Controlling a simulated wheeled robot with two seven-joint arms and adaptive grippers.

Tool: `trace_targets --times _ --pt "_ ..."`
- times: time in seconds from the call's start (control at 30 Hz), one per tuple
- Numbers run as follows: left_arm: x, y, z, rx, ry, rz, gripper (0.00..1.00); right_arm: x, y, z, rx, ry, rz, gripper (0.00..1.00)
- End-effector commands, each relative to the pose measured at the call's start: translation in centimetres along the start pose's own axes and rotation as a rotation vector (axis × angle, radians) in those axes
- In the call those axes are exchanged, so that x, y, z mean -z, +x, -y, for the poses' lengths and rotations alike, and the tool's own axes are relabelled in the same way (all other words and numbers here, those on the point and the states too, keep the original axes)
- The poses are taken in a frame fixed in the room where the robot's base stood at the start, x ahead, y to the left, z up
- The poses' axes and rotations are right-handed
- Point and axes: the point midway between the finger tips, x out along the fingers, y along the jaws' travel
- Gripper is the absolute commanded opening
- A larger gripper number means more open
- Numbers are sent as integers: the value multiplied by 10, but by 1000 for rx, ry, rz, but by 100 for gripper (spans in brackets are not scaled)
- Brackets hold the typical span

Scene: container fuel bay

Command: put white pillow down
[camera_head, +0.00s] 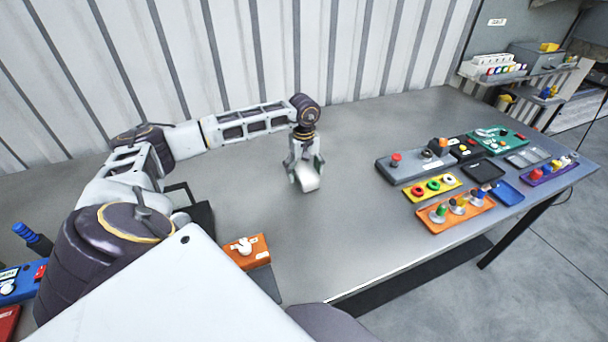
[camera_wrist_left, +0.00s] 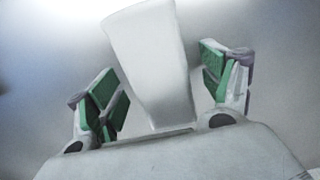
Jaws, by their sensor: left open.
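The white pillow (camera_head: 308,181) is a small, pale block at the middle of the grey table (camera_head: 345,225). My left gripper (camera_head: 305,172) is directly over it, pointing down, with a finger on each side. In the left wrist view the white pillow (camera_wrist_left: 152,60) stands between the green-padded fingers of my left gripper (camera_wrist_left: 165,90). The fingers are open, with a gap on both sides of the pillow. The pillow seems to rest on the table, though its lower edge is hard to judge. My right gripper is not in view.
Right of the pillow are a grey control box (camera_head: 415,165), a yellow tray (camera_head: 432,188) and an orange tray (camera_head: 455,210) with knobs. An orange box (camera_head: 246,252) sits at the front left. A corrugated wall (camera_head: 350,50) stands behind. The table around the pillow is clear.

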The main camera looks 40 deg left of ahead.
Motion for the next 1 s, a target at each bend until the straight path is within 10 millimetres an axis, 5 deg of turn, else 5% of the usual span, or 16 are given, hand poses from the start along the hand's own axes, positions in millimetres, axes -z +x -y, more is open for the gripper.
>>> trace_targets --times 0.07,0.47,1.0 --pt "0 0 0 0 0 0 79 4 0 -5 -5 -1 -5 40" --pt "0 0 0 0 0 0 28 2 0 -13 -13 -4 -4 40" --pt "0 -22 -1 -3 1 -2 28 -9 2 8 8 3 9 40"
